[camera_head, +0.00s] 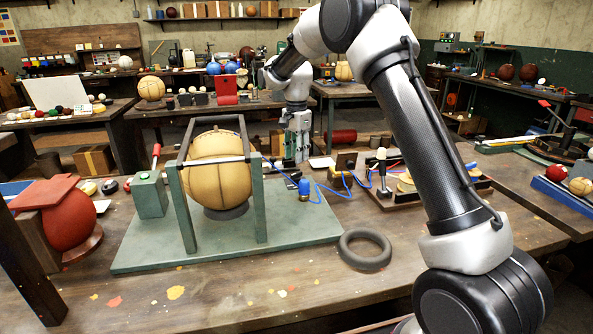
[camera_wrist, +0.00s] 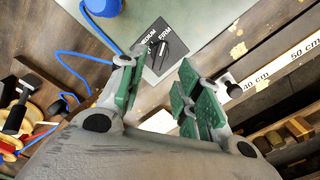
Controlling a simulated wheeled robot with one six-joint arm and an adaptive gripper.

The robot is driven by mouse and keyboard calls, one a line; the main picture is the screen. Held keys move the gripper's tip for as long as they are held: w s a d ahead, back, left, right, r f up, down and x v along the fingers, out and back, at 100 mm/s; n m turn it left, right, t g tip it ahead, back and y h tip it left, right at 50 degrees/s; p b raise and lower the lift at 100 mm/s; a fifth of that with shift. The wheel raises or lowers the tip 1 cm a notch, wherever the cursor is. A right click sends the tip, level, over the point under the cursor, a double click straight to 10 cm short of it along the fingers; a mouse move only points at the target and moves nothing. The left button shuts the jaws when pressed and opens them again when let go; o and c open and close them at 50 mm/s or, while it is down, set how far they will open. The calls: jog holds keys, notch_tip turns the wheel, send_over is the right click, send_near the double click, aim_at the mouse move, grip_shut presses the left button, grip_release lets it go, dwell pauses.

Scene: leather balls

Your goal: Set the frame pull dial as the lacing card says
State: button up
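The frame pull dial (camera_wrist: 160,57) is a dark knob on a black plate, with MEDIUM and FIRM lettering legible beside it. Its exact pointing direction is hard to tell. My gripper (camera_wrist: 158,92) is open, its green-padded fingers apart, with the dial ahead of the gap between them. In the head view my gripper (camera_head: 297,152) points down behind the green frame, and I cannot make out the dial there. A tan ball (camera_head: 213,172) sits on a dark ring inside the green frame (camera_head: 182,210). I cannot identify a readable lacing card.
A blue cylinder (camera_head: 305,189) with a blue hose stands near the frame; the blue part also shows in the wrist view (camera_wrist: 104,6). A dark ring (camera_head: 364,249) lies on the bench. A red ball (camera_head: 68,222) is at left. The front bench is mostly clear.

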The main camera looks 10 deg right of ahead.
aim_at(297, 173)
notch_tip(297, 173, down, 6)
jog(key=shift+f, duration=0.2)
grip_shut()
